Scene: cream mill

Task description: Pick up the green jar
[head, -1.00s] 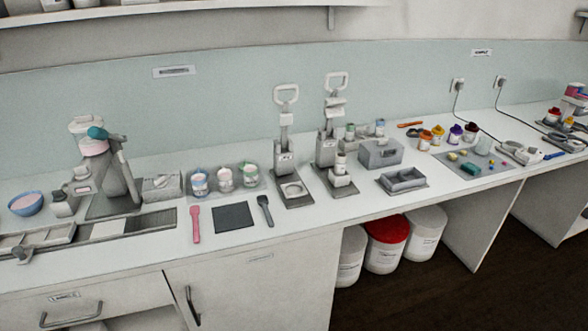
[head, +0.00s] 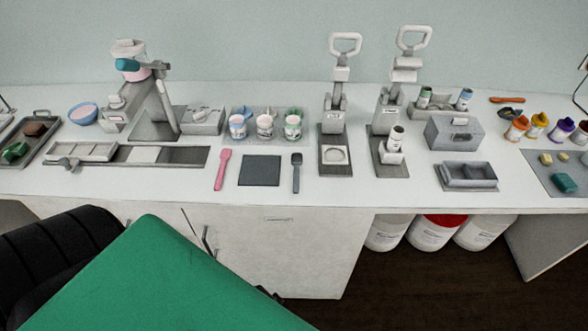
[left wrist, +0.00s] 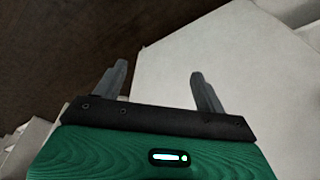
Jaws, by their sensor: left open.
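A small white jar with green on its lid (head: 293,125) stands upright on the counter in the head view. In the head view only my green arm part fills the lower left; the left gripper's fingers are not visible there. My right gripper is not in view.
A pink spatula (head: 222,170), a dark square mat (head: 260,170) and a dark spatula (head: 296,172) lie in front of the jars. A lever press (head: 336,125) stands just right of them. A grey box (head: 202,120) stands to their left. White tubs (head: 386,233) sit under the counter.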

